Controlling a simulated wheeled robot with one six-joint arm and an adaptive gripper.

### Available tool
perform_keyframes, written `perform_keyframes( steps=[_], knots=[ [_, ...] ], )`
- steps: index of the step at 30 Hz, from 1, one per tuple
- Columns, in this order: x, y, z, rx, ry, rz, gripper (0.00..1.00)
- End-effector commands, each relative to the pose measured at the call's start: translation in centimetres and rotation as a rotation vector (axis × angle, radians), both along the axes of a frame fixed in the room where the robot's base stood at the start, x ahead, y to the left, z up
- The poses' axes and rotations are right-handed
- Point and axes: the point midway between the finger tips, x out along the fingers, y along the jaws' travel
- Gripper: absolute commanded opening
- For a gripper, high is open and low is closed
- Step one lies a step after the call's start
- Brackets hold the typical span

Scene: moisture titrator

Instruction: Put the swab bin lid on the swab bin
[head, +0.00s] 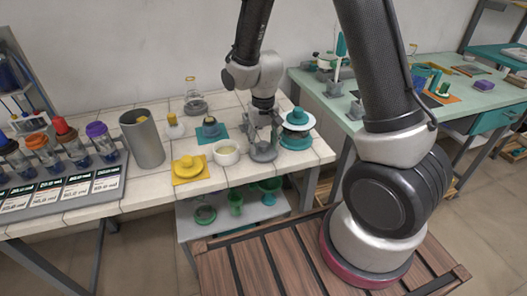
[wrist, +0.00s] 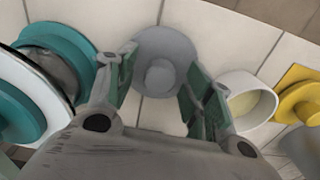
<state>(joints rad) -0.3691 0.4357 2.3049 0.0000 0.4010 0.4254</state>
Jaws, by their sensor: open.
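A grey round lid with a central knob, which looks like the swab bin lid (head: 263,152), lies on the white tiled bench near its front edge. It also shows in the wrist view (wrist: 160,62). My gripper (head: 263,134) is open and points down over it. In the wrist view the green-padded fingers (wrist: 157,82) stand on either side of the knob, apart from it; I cannot tell their exact height. A tall grey cylinder, which looks like the swab bin (head: 147,150), stands upright and open further left, with something yellow at its mouth.
A white cup (head: 226,153) sits close left of the lid, and a teal-and-white stack (head: 297,130) close right. A yellow knobbed piece (head: 187,166) on a yellow mat, a small bottle (head: 174,126) and a teal mat (head: 203,138) lie between lid and bin. A vial rack (head: 60,190) stands left.

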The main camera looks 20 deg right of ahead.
Motion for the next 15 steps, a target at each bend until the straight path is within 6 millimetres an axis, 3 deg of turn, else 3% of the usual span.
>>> perform_keyframes(
  steps=[2,9,15],
  knots=[
    [0.0,0.0,0.01,0.0,0.0,0.0,0.45],
    [0.0,0.0,0.01,0.0,0.0,0.0,0.01],
    [0.01,0.0,0.04,0.0,0.0,0.0,0.0]
  ],
)
